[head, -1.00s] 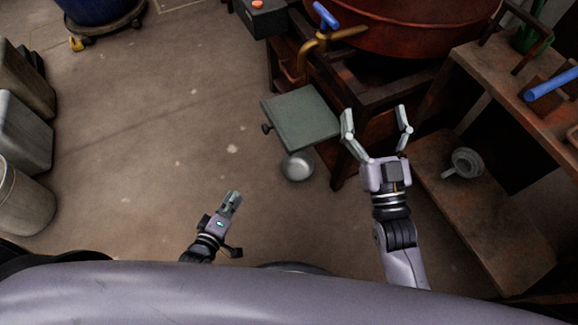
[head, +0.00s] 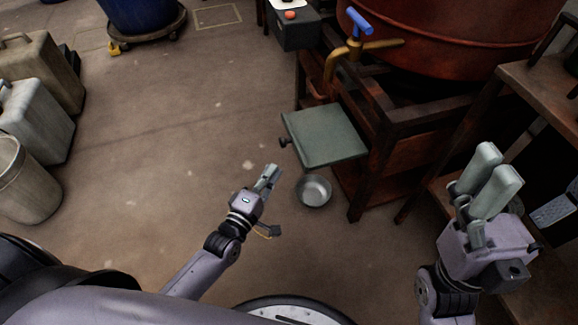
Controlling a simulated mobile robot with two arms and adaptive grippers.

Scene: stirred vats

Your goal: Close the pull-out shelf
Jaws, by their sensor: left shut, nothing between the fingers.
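The pull-out shelf (head: 325,135) is a grey-green flat plate that sticks out to the left from the dark stand under the red vat. Its dark knob (head: 285,142) is on the left edge. The plate is bare. My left gripper (head: 270,174) is shut and empty, below and left of the shelf's front edge in the picture, apart from the knob. My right gripper (head: 490,175) is at the right, well away from the shelf. Its two fingers overlap in this view, so its opening cannot be judged.
A metal bowl (head: 314,190) is below the shelf. The red vat (head: 440,35) has a brass tap with a blue handle (head: 359,20) above the shelf. A rusty bench (head: 540,80) stands at right. Jerrycans (head: 38,120) and a bin (head: 25,180) stand left. The floor left of the shelf is clear.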

